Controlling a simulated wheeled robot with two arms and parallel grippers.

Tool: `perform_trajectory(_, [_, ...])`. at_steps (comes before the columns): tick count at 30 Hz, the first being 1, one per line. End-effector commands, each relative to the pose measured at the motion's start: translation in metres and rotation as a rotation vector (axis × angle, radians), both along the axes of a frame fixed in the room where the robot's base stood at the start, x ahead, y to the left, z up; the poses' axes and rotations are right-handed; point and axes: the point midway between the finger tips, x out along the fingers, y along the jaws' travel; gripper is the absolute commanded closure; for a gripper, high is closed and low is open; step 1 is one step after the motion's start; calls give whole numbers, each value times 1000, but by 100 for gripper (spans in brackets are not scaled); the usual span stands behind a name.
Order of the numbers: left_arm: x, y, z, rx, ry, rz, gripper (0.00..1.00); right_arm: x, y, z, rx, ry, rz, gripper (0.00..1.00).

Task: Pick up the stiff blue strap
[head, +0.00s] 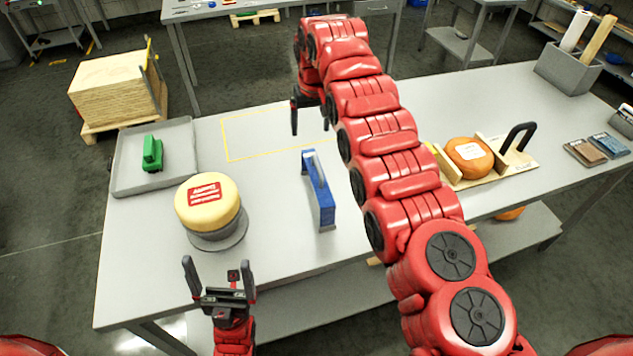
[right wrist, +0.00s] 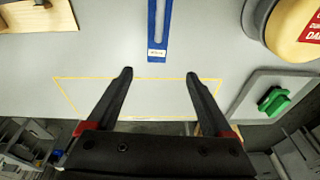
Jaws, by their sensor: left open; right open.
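The blue strap (head: 328,205) is a stiff, narrow, upright loop on the grey table, near its front edge and left of my right arm. Its labelled end also shows at the top of the right wrist view (right wrist: 153,40). My right gripper (head: 311,122) is open and empty, beyond the strap near the table's back side; its arm hides part of it. In the right wrist view its fingers (right wrist: 158,74) are apart, with the strap ahead of them and not between them. My left gripper (head: 220,272) is open and empty at the front edge, left of the strap and nearer than the cheese.
A yellow-taped rectangle (head: 226,140) lies behind.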

Motion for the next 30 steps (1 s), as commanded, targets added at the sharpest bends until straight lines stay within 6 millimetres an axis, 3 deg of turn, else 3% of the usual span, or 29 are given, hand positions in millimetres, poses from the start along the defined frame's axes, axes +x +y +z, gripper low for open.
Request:
perform_trajectory(3, [0,0,0,0,0,0,0,-36,-5,30,-45,114,11,15])
perform_trajectory(8, [0,0,-3,0,0,0,0,-59,-9,38,-73,188,15,15])
perform_trajectory(14, [0,0,-14,0,0,0,0,-60,-11,13,-73,192,15,15])
perform_trajectory(22, [0,0,3,0,0,0,0,-59,-8,-16,-71,188,16,15])
perform_trajectory(30, [0,0,13,0,0,0,0,-59,-8,-56,-72,189,16,15])
